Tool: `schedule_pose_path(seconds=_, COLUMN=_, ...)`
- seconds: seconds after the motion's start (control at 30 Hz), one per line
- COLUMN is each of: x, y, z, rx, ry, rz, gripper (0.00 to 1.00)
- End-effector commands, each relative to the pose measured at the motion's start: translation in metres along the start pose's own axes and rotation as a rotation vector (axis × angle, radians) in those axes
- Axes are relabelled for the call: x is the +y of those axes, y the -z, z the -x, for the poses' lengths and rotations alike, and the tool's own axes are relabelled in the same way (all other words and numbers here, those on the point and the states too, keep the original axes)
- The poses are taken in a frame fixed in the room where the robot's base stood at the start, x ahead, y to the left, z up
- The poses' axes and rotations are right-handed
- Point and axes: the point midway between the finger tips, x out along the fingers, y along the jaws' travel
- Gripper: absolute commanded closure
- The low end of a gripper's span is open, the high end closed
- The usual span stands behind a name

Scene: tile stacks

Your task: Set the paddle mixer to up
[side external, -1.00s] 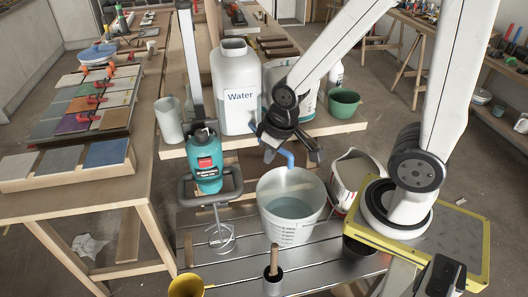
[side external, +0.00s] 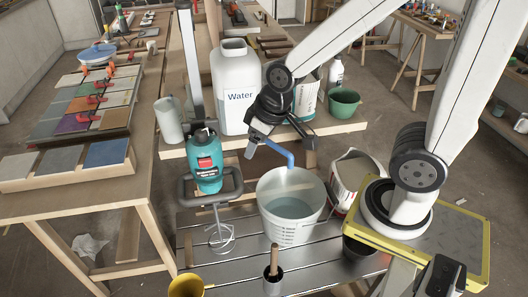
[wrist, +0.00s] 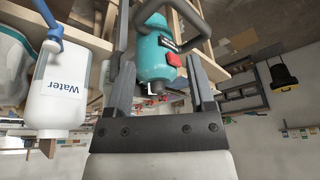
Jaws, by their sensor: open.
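The paddle mixer (side external: 207,172) has a teal body with a red patch and a dark handle frame. It sits at the lower end of a pale upright rail (side external: 190,60), and its metal paddle (side external: 221,236) hangs left of the bucket, low over the slatted bench. My gripper (side external: 258,137) is open and empty, right of the mixer and above it, in front of the water container. In the wrist view, the mixer (wrist: 156,55) shows beyond and between the spread fingers of my gripper (wrist: 163,72). I see no contact with it.
A white water container (side external: 237,85) stands behind, with a blue spout (side external: 278,152) over a translucent bucket (side external: 291,208) holding liquid. A tile bench (side external: 75,200) lies left.

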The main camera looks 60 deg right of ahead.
Motion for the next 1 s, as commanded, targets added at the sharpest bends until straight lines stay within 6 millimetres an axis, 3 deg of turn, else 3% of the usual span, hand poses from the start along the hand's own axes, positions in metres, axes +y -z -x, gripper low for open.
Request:
schedule_pose_path(seconds=0.53, x=-0.073, y=0.047, z=-0.030, rx=0.346, ry=0.013, rz=0.318, gripper=0.30)
schedule_pose_path(seconds=0.8, x=-0.096, y=0.060, z=-0.038, rx=0.512, ry=-0.143, rz=0.491, gripper=0.30)
schedule_pose_path(seconds=1.0, x=-0.103, y=0.060, z=-0.039, rx=0.584, ry=-0.330, rz=0.621, gripper=0.30)
